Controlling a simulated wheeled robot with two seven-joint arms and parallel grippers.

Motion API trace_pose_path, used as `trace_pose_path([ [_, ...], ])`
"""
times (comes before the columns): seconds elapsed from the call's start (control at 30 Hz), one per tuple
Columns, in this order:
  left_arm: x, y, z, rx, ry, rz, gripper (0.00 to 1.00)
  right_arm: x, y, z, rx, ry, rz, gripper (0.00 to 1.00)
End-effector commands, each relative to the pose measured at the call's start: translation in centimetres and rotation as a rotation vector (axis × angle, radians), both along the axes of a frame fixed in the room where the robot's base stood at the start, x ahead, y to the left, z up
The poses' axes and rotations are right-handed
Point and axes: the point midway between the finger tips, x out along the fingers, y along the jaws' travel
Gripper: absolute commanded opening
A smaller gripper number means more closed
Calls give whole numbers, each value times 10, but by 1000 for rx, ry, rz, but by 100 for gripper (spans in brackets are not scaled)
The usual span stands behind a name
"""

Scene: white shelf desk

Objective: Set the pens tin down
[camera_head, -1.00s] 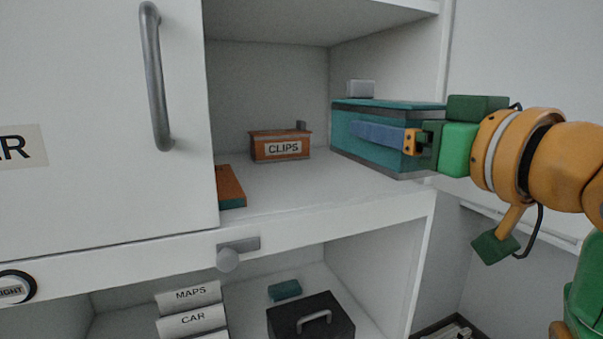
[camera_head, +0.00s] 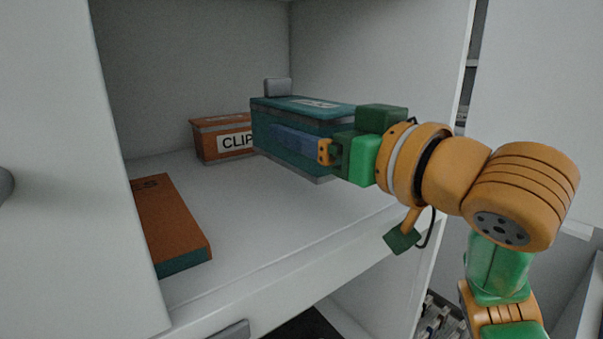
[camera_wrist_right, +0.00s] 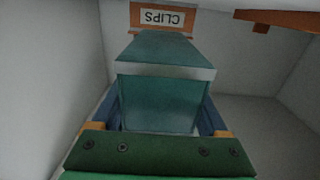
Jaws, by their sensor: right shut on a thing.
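The pens tin is a teal box with a grey band (camera_head: 285,115) in the head view; it also fills the middle of the right wrist view (camera_wrist_right: 160,100). A paper label lies on its lid, too slanted to read. My right gripper (camera_head: 300,143) is shut on the tin, with a blue finger along each long side. The tin is inside the upper shelf compartment, roughly level; I cannot tell if its underside touches the shelf floor (camera_head: 250,220). My left gripper is not in view.
An orange tin labelled CLIPS (camera_head: 213,140) stands behind and left of the teal tin; it shows upside down in the wrist view (camera_wrist_right: 163,18). An orange lid-like box with a teal side (camera_head: 170,225) lies at the left. The shelf floor between is clear.

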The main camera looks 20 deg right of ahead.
Motion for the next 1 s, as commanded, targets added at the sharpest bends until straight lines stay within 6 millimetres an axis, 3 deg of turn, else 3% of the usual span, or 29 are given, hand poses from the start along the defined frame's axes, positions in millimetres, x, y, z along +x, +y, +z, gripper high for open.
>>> trace_pose_path([
  [0.2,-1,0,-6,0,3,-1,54,1,0,-43,1,1,-1,14],
  [0.53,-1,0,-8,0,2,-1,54,0,0,-48,1,-2,0,14],
  [0.57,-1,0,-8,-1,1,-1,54,0,0,-48,0,0,0,80],
  [0.63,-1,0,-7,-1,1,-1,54,0,0,-47,0,0,0,99],
  [0.9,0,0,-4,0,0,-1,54,0,0,-44,0,-1,0,100],
  [1.0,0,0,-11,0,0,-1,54,-12,-5,-46,2,-5,-1,100],
])
